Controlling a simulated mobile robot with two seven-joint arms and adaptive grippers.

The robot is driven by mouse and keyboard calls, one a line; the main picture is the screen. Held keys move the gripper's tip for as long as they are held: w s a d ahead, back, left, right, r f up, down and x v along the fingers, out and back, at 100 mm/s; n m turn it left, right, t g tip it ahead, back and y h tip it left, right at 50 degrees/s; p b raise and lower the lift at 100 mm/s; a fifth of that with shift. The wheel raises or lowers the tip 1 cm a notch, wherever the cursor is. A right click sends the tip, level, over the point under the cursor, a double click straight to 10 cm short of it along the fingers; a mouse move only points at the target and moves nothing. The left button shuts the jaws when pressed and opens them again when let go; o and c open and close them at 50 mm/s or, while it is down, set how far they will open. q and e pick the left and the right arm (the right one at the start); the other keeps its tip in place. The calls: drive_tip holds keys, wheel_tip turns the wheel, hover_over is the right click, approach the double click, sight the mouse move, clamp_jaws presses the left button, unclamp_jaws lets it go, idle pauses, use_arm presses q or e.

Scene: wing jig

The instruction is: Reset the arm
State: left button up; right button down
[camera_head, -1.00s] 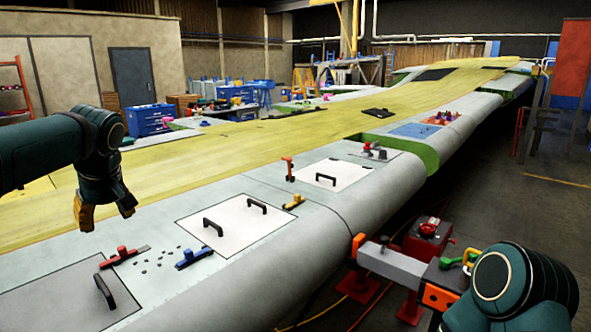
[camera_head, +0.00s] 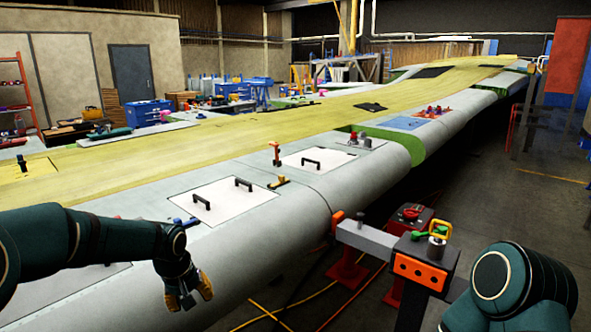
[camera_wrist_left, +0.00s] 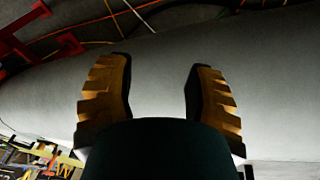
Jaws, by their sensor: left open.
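My left gripper (camera_head: 190,297) hangs in front of the wing's rounded grey edge in the head view, at the end of my dark green left arm from the left. In the left wrist view its two yellow-brown fingers (camera_wrist_left: 158,95) stand apart with nothing between them, and the grey wing surface (camera_wrist_left: 165,85) lies behind them. The gripper is open and empty. My right arm shows only as a dark green rounded link at the lower right of the head view. The right gripper is out of the picture.
The long wing (camera_head: 285,217) carries white panels with black handles (camera_head: 222,200). An orange and grey stand (camera_head: 395,255) with a red box (camera_head: 410,214) is right of the wing's edge. Cables lie on the floor. A blue clamp (camera_head: 185,222) is partly hidden by my left arm.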

use_arm(q)
drive_tip(key=s+d+f+m+h+b, duration=0.1)
drive_tip(key=s+d+f, duration=0.2)
drive_tip(key=f, duration=0.4)
drive_tip(key=s+d+f+g+h+b, duration=0.1)
drive_tip(key=s+d+f, duration=0.25)
drive_tip(key=f, duration=0.35)
drive_tip(key=s+d+f+m+h+b, duration=0.1)
drive_tip(key=s+d+f, duration=0.25)
drive_tip(key=f, duration=0.35)
drive_tip(key=s+d+f+b, duration=0.1)
drive_tip(key=s+d+f, duration=0.1)
drive_tip(key=s+f, duration=0.3)
drive_tip(key=s+d+f+b, duration=0.2)
drive_tip(key=s+f, duration=0.3)
drive_tip(key=s, duration=0.3)
drive_tip(key=shift+s+d+f+m, duration=0.2)
drive_tip(key=shift+s+d+m, duration=0.05)
drive_tip(key=shift+s+m, duration=0.15)
